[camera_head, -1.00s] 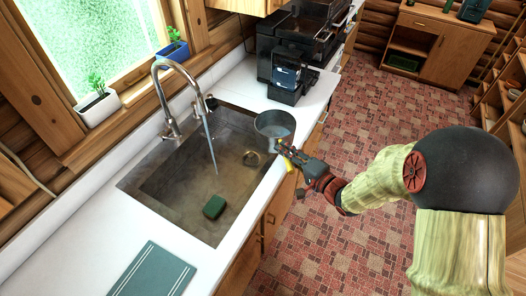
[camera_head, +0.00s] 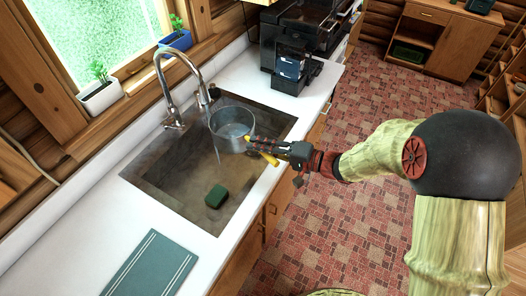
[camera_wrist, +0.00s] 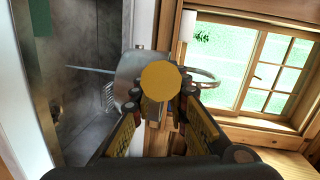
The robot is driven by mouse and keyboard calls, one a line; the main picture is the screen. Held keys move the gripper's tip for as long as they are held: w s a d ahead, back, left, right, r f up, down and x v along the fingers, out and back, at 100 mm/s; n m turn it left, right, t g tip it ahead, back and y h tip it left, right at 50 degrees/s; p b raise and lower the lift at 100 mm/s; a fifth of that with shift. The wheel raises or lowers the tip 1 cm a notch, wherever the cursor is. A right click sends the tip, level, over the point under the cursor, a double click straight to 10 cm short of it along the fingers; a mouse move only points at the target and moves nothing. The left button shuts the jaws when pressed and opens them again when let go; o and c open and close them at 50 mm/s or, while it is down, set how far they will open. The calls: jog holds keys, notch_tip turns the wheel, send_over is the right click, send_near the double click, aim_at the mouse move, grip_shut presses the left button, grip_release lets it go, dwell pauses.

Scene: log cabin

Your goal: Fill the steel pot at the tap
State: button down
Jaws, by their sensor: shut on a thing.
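The steel pot (camera_head: 232,132) is held over the basin of the sink (camera_head: 165,178), its open top facing up. My gripper (camera_head: 264,148) is shut on the pot's yellow handle (camera_head: 263,157) at its right. The tap (camera_head: 163,75) arches over the sink, and a thin stream of water (camera_head: 217,157) falls at the pot's left edge. I cannot tell whether any water enters the pot. In the wrist view the round yellow handle end (camera_wrist: 167,82) sits between my fingers and partly hides the pot (camera_wrist: 130,65). The stream (camera_wrist: 90,70) shows beyond the pot there.
A striped teal cloth (camera_head: 152,264) lies on the front counter. A black coffee machine (camera_head: 293,62) stands behind the sink's right end. Potted plants (camera_head: 100,92) line the window sill.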

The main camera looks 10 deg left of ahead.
aim_at(246, 139)
jog(key=w+a+f+b, duration=0.1)
jog(key=a+f+b, duration=0.1)
jog(key=b, duration=0.1)
jog(key=shift+w+a, duration=0.15)
jog(key=shift+w, duration=0.2)
jog(key=shift+w+a+r+p, duration=0.2)
jog(key=shift+w+a, duration=0.15)
jog(key=shift+a, duration=0.15)
jog(key=shift+w+a+r+p, duration=0.1)
jog(key=shift+w+a+p, duration=0.05)
jog(key=shift+w+a, duration=0.3)
jog(key=shift+w+a+f+p, duration=0.1)
jog(key=shift+w+a+p, duration=0.2)
jog(key=shift+w+a, duration=0.4)
jog(key=shift+w+a+r+p, duration=0.1)
jog(key=shift+w+a+p, duration=0.3)
jog(key=shift+a, duration=0.65)
jog(key=shift+w+a+f+p, duration=0.1)
jog(key=shift+w+a+p, duration=0.15)
jog(key=shift+w+a, duration=0.5)
jog(key=shift+s+a, duration=0.1)
jog(key=shift+s, duration=0.05)
